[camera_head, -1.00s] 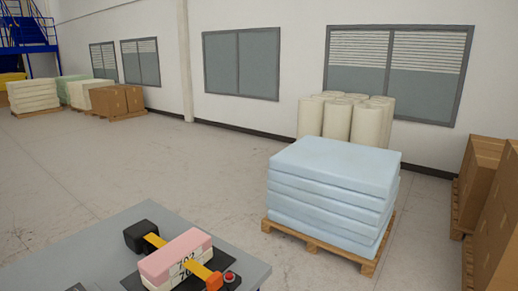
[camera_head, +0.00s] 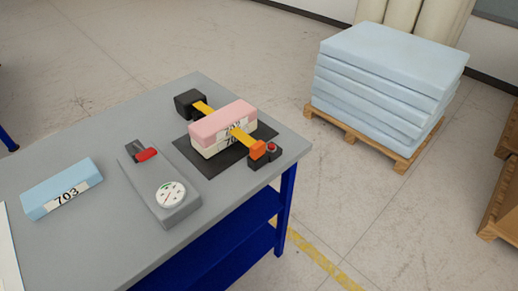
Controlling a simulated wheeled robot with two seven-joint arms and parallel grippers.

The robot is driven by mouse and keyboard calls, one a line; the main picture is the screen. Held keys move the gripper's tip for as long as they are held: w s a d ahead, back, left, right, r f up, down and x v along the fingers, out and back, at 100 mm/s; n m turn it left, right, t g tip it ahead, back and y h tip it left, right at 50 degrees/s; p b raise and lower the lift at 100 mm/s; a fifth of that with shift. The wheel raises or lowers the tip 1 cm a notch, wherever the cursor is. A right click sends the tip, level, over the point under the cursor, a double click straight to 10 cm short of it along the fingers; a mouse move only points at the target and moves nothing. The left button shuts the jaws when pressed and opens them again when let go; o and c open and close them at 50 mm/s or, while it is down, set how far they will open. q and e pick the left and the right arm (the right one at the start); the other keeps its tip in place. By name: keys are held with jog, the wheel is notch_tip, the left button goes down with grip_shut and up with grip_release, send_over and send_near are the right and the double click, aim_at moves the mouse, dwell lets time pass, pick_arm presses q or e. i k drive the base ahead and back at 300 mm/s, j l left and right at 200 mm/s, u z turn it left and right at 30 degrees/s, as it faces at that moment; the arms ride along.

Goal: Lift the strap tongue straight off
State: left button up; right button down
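A yellow strap (camera_head: 203,107) runs from a black block (camera_head: 190,101) over or through a stack made of a pink foam block (camera_head: 222,120) on a white one (camera_head: 210,150). Its orange tongue (camera_head: 258,149) sits at the near right end, at a black buckle with a red button (camera_head: 272,148). The stack rests on a black mat (camera_head: 208,167) on the grey table. Whether the tongue is latched cannot be told. Neither of my grippers is in view.
On the grey table (camera_head: 110,255) stand a grey device with a round dial (camera_head: 171,194) and red lever (camera_head: 146,155), and a blue foam block labelled 703 (camera_head: 62,190). Beyond are a pallet of blue foam slabs (camera_head: 385,75) and brown boxes (camera_head: 502,200). The floor between is clear.

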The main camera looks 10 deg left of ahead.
aim_at(258, 150)
jog(key=l+u, duration=0.15)
jog(key=u, duration=0.45)
jog(key=l+u, duration=0.3)
jog(key=l, duration=0.2)
jog(key=i+l+u, duration=0.1)
jog(key=l+u, duration=0.15)
jog(key=l, duration=0.85)
jog(key=l+u, duration=0.1)
jog(key=l, duration=0.45)
jog(key=k, duration=0.05)
